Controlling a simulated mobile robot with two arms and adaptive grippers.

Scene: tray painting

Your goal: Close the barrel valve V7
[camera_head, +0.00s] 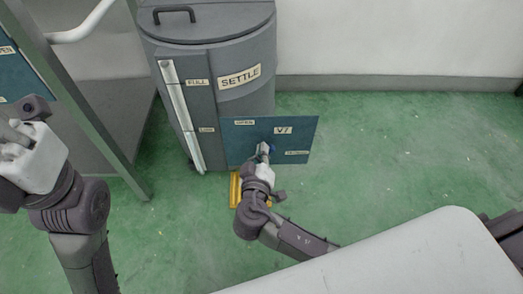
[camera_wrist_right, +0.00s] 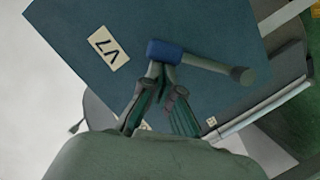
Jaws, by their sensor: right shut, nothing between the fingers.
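The valve V7 sits on a blue-green panel (camera_head: 228,148) at the front of a grey barrel (camera_head: 213,30) marked SETTLE. Its blue hub (camera_head: 271,148) shows just beside my right gripper (camera_head: 264,150) in the head view. In the right wrist view the blue hub (camera_wrist_right: 164,52) bears a grey lever (camera_wrist_right: 205,63) that points right to a round knob. The V7 label (camera_wrist_right: 108,46) is left of the hub. My right gripper (camera_wrist_right: 160,78) is shut and empty, its tips at the hub; contact is unclear. My left gripper (camera_head: 14,140) is at the left edge, its fingers partly cut off.
The panel has an OPEN label (camera_head: 244,122) at its top and another small label (camera_head: 297,153) at lower right. A yellow object (camera_head: 235,189) is on the floor below. A grey frame post (camera_head: 85,105) stands left. Green floor on the right is clear.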

